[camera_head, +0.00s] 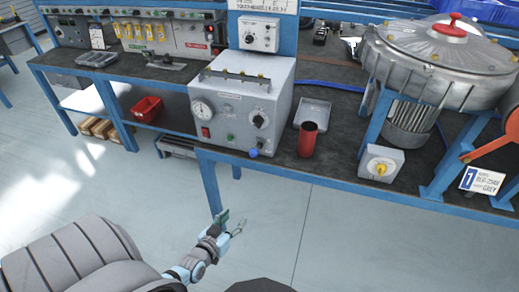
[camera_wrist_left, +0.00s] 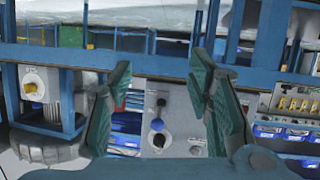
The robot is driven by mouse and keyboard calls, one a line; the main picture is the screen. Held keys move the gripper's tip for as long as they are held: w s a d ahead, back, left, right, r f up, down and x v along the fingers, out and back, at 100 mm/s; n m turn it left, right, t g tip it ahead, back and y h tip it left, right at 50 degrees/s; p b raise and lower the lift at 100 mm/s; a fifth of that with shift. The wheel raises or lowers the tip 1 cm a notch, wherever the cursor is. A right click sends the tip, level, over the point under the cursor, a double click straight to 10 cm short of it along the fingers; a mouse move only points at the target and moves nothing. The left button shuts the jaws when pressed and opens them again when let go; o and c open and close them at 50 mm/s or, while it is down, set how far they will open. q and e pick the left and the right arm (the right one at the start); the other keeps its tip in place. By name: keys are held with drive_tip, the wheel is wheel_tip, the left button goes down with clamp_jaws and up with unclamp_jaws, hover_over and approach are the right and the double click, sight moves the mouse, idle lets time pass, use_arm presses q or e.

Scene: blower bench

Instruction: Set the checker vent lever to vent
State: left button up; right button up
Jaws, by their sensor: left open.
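The checker is a grey box (camera_head: 240,105) on the bench in the head view, with a round gauge at its left and a black dial at its right. A small blue knob (camera_head: 253,153), likely the vent lever's end, sits low at its front right. The lever's setting is too small to read. In the left wrist view the blue knob (camera_wrist_left: 158,124) shows on the checker's grey front (camera_wrist_left: 183,118), between my fingers. My left gripper (camera_head: 231,222) is open and empty, in front of and below the bench edge, apart from the checker. My right gripper is out of view.
A red cup (camera_head: 307,139) and a grey tray (camera_head: 313,114) stand right of the checker. Further right are a switch box with a yellow knob (camera_head: 381,164) and a large metal blower (camera_head: 440,60). A red bin (camera_head: 147,108) is on the lower shelf. The floor in front is clear.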

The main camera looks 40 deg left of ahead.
sight(251, 156)
use_arm(q)
drive_tip(key=w+a+r+n+t+y, duration=0.15)
drive_tip(key=w+r+t, duration=0.35)
drive_tip(key=r, duration=0.9)
drive_tip(key=shift+g, duration=0.5)
drive_tip(key=b+x, duration=0.1)
drive_tip(key=x, duration=0.3)
drive_tip(key=b+x, duration=0.2)
drive_tip(key=x, duration=0.3)
drive_tip(key=f+b+x, duration=0.1)
drive_tip(key=b+x, duration=0.1)
drive_tip(key=x, duration=0.2)
drive_tip(key=shift+w+a, duration=0.3)
drive_tip(key=shift+a, duration=0.05)
drive_tip(key=shift+w, duration=0.2)
drive_tip(key=shift+a+r, duration=0.1)
drive_tip(key=shift+r, duration=0.05)
clamp_jaws()
